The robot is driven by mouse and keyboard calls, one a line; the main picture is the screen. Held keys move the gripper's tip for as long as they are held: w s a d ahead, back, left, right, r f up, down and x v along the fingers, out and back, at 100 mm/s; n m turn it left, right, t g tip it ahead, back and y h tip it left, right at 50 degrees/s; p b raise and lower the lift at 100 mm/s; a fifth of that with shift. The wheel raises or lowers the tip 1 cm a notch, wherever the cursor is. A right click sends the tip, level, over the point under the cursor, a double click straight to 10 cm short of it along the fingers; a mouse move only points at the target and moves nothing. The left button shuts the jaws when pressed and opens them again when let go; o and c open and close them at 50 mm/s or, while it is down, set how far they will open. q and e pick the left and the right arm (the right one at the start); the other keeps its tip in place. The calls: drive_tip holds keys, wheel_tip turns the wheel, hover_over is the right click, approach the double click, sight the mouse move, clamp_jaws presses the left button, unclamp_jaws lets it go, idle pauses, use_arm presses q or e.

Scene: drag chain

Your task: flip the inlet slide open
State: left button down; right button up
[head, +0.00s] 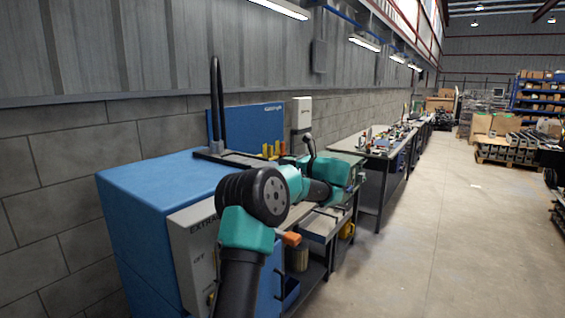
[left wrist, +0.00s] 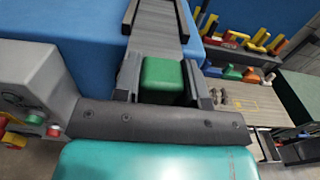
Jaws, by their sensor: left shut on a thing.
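The inlet slide (left wrist: 158,38) is a grey channel with dark side rails. In the left wrist view it runs from the top edge down to my gripper, over the blue machine. A green block (left wrist: 163,74) sits at its near end. My left gripper (left wrist: 166,88) has one dark finger on each side of this block and is shut on the slide's near end. In the head view my left arm reaches over the front of the blue machine (head: 150,190), and the fingertips and their contact are largely hidden. My right gripper is in neither view.
Tall dark upright bars (head: 217,105) stand on the machine top before a blue panel (head: 250,128). A grey control panel with knobs (left wrist: 32,95) is at the left in the left wrist view. Coloured tools (left wrist: 250,42) lie behind.

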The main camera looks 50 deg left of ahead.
use_arm(q)
drive_tip(key=shift+w+d+f, duration=0.1)
drive_tip(key=shift+d, duration=0.1)
drive_tip(key=c, duration=1)
unclamp_jaws()
drive_tip(key=shift+d, duration=0.15)
drive_tip(key=o, duration=0.3)
drive_tip(key=v, duration=1.7)
drive_tip(key=shift+d, duration=0.1)
